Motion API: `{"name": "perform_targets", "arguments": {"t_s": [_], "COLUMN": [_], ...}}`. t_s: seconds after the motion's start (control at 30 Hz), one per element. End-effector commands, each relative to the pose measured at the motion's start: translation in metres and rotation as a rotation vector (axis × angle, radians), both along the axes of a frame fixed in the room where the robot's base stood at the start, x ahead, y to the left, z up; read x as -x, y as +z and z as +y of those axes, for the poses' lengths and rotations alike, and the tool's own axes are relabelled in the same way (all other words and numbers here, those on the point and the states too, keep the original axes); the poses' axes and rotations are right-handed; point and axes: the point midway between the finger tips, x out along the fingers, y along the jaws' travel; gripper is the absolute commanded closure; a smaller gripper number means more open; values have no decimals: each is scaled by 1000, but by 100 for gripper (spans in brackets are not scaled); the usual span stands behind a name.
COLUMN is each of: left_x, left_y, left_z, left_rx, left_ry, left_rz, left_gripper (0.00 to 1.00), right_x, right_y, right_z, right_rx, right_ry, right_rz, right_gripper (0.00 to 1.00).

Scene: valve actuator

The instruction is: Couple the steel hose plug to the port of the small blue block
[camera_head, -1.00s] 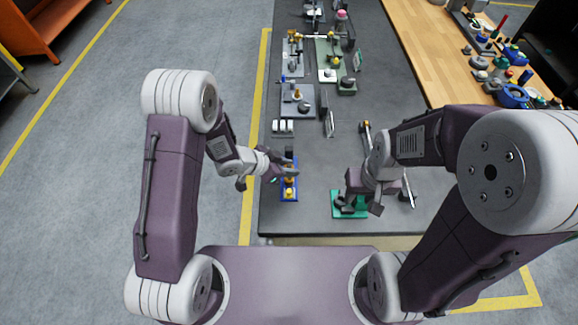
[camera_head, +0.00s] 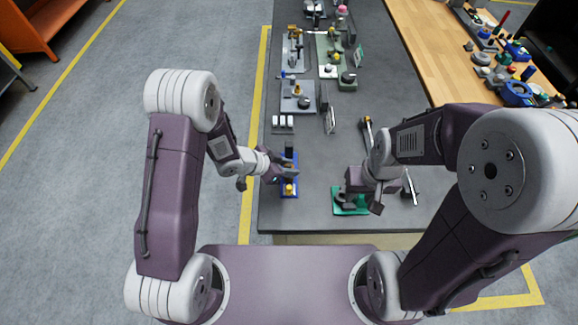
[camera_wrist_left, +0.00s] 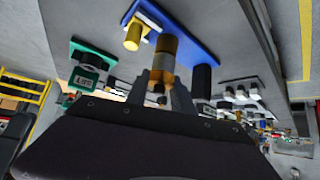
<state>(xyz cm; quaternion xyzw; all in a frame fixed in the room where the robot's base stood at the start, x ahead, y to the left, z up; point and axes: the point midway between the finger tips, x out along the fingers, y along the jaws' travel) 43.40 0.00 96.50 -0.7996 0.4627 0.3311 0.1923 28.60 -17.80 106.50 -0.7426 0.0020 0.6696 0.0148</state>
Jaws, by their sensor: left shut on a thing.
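The blue block (camera_head: 283,192) is a long narrow base at the table's left front edge. A black post (camera_head: 289,148) stands at its far end and a yellow knob (camera_head: 289,189) at its near end. Both also show in the left wrist view, the black post (camera_wrist_left: 201,84) and the brass knob (camera_wrist_left: 132,36). I cannot tell whether this is the hose plug. My right gripper (camera_head: 363,205) is by a green base; its jaws are unclear.
The green base (camera_head: 340,210) carries small dark parts. White cylinders (camera_head: 282,121) and a grey plate with fittings (camera_head: 289,103) stand beyond the blue block. The table between the two bases is clear.

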Motion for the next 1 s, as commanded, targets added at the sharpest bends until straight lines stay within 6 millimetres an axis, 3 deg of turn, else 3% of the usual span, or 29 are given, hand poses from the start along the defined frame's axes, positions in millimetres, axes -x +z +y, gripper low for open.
{"name": "perform_targets", "arguments": {"t_s": [0.03, 0.07, 0.13, 0.47, 0.8, 1.0], "left_x": [0, 0, 0, 1, 23, 31], "left_y": [-2, -1, -1, 1, 50, 64], "left_z": [0, 0, 0, 2, 43, 55], "left_rx": [1, 1, 1, 0, 0, 0], "left_ry": [0, 0, 0, 1, 4, 1], "left_rz": [0, 0, 0, -1, -3, -2], "left_gripper": [100, 63, 46, 46, 46, 46], "right_x": [0, 0, 0, 0, 0, 0], "right_y": [-2, -1, 0, -1, 4, 7], "right_z": [0, 0, 0, 0, 0, 0], "right_rx": [0, 0, 0, 0, 0, 0], "right_ry": [0, 0, 0, 0, 0, 0], "right_rz": [0, 0, 0, 0, 0, 0], "right_gripper": [64, 64, 64, 64, 64, 64]}}
